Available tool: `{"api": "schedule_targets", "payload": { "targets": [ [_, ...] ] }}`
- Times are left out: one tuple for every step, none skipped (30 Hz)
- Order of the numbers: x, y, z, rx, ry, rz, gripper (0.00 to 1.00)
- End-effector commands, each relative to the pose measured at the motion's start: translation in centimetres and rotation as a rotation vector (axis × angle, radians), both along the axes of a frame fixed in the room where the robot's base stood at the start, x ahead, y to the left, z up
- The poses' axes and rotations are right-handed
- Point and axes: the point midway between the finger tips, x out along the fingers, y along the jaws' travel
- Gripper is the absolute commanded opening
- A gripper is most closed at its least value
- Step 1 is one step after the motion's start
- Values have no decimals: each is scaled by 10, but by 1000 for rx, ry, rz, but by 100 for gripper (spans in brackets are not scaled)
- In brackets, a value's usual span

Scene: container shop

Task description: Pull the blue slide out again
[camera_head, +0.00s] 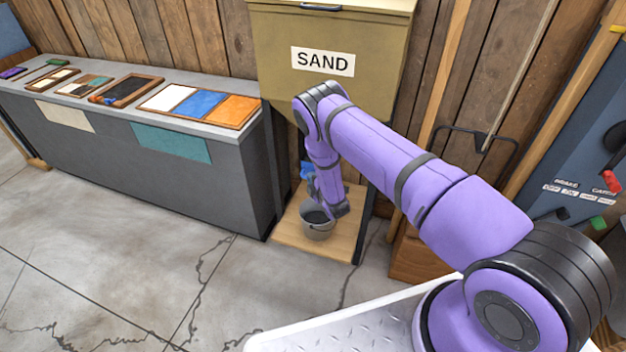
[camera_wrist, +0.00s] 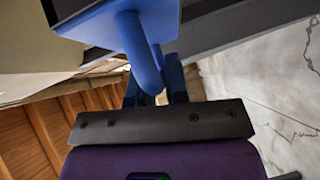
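The blue slide (camera_head: 307,168) shows as a small blue patch under the sand hopper (camera_head: 285,50), partly hidden by my arm. In the wrist view the slide's flat blue plate (camera_wrist: 105,25) is at the top, with a rounded blue handle (camera_wrist: 146,62) hanging from it. My gripper (camera_wrist: 158,92) is at the lower end of this handle, its dark fingers partly hidden behind it. I cannot tell whether the fingers are closed on the handle or only close to it. In the head view my gripper is small and mostly hidden beside the slide.
A grey metal bucket (camera_head: 317,230) with dark contents stands on the wooden base (camera_head: 290,236) below the hopper. Dark legs flank the space. A grey counter (camera_head: 190,165) with trays is at left; a lever panel (camera_head: 585,165) is at right. Open concrete floor lies in front.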

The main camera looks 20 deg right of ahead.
Motion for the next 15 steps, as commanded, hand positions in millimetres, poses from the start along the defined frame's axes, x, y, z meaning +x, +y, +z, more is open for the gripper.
{"api": "schedule_targets", "payload": {
  "targets": [
    [0, 0, 0, 0, 0, 0, 0],
    [0, 0, 0, 0, 0, 0, 0],
    [-1, 1, 0, 0, 1, 0, 0],
    [-3, 3, 0, 0, 1, 1, 0],
    [-6, 5, -1, 1, 2, 1, 0],
    [-12, 9, -1, 1, 4, 1, 0],
    [-17, 13, -1, 1, 4, 2, 0],
    [-22, 17, -1, 1, 4, 2, 0],
    [-30, 23, -1, 0, 6, 3, 0],
    [-35, 27, -1, 1, 5, 3, 0],
    [-41, 30, -1, 1, 5, 3, 0],
    [-46, 35, -1, 1, 5, 3, 0],
    [-50, 37, -1, 0, 5, 2, 0],
    [-54, 40, -1, 1, 4, 1, 0],
    [-57, 42, -1, 1, 3, 1, 0]
  ]
}}
